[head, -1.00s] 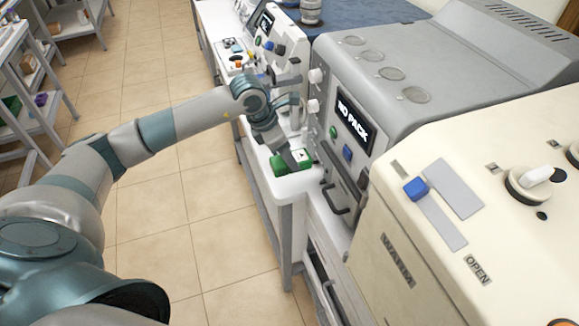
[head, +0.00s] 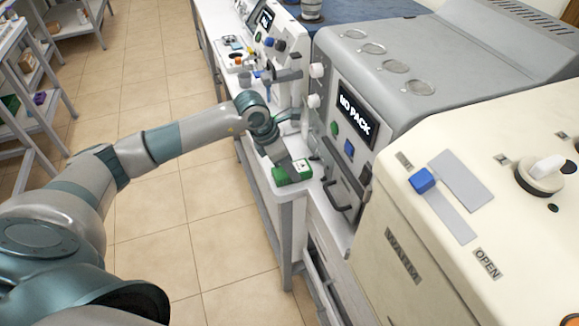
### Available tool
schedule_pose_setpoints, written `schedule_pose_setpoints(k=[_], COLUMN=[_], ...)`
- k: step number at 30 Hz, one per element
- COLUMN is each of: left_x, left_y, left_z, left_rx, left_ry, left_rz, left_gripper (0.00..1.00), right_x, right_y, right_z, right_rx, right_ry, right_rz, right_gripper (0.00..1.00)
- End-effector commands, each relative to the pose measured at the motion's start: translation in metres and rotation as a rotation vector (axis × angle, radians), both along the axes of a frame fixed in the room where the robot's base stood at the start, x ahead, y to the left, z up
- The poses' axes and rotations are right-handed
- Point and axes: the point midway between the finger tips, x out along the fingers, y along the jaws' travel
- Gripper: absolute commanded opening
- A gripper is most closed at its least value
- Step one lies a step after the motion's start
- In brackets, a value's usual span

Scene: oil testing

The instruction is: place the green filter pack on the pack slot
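The green filter pack (head: 293,172), with a pale patch on top, is at the near end of the white bench, close to the grey machine. My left arm reaches in from the left, and my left gripper (head: 281,155) is right at the pack's far side. Its fingertips are small and partly hidden, so I cannot tell whether they grip the pack, nor whether the pack touches the bench. The grey machine's display (head: 355,117) reads "NO PACK". I cannot clearly make out the pack slot. My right gripper is not in view.
The grey machine (head: 440,60) has a dark handle (head: 336,199) low on its front. A cream machine (head: 450,215) with a blue slider and a knob stands nearer. More instruments (head: 262,45) line the white bench (head: 284,189) behind. Shelves stand at far left; the tiled floor between is clear.

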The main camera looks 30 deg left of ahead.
Motion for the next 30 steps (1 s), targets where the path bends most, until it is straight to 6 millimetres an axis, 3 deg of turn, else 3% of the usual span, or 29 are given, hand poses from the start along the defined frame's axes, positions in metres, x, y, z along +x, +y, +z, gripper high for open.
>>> schedule_pose_setpoints(k=[10,11,12,13,26,30], left_x=[0.000,0.000,0.000,0.000,0.000,-0.003], left_y=[0.000,0.000,0.000,0.000,0.000,0.004], left_z=[-0.003,-0.002,-0.001,-0.001,0.002,0.011], left_rx=[0.001,0.001,0.001,0.001,0.001,0.002], left_ry=[-0.001,0.000,0.000,0.000,0.000,-0.002], left_rz=[0.000,0.000,0.000,0.000,0.000,0.000], left_gripper=[0.17,0.51,0.60,0.62,0.62,0.62], right_x=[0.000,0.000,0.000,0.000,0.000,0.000], right_y=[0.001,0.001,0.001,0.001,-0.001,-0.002], right_z=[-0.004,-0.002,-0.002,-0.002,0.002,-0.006], right_rx=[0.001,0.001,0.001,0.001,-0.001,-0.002], right_ry=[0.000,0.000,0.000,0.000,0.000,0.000], right_rz=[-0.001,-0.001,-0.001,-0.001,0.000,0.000], right_gripper=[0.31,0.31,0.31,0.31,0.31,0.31])
